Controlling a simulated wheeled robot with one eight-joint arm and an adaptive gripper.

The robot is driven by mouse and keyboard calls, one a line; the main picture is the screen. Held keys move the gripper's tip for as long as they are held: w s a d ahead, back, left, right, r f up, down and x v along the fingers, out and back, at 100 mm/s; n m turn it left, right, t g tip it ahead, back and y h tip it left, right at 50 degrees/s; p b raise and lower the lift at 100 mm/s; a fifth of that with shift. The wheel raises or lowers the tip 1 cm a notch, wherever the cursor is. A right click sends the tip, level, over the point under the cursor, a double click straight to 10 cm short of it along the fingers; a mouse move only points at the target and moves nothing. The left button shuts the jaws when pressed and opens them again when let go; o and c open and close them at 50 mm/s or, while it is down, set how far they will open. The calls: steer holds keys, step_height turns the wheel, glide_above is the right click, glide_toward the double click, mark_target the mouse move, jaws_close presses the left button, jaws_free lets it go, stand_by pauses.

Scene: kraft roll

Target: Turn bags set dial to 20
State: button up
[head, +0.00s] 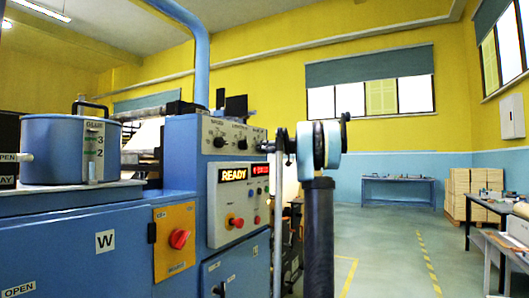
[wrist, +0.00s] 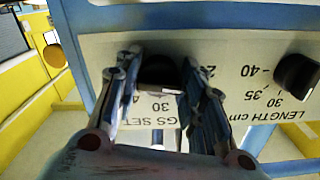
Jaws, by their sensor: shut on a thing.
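The bags set dial (wrist: 158,70) is a dark round knob on a pale panel (wrist: 222,52) in the wrist view, which shows the panel upside down. My gripper (wrist: 160,84) has one finger on each side of the knob and is shut on it. The fingers hide much of the scale, and I cannot make out the knob's pointer. In the head view my gripper (head: 267,147) reaches the right side of the upper panel (head: 230,130).
The black length dial (wrist: 297,76) stands to the right in the wrist view, clear of my fingers. Below the dials, the head view shows a READY display (head: 233,174), a red button (head: 236,221) and a red switch on a yellow plate (head: 162,270). Open floor (head: 385,255) lies right.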

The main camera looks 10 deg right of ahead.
steer(key=shift+n, duration=1.5)
steer(key=o, duration=1.1)
steer(key=shift+w, duration=0.1)
steer(key=v, duration=1.2)
steer(key=shift+f, duration=0.1)
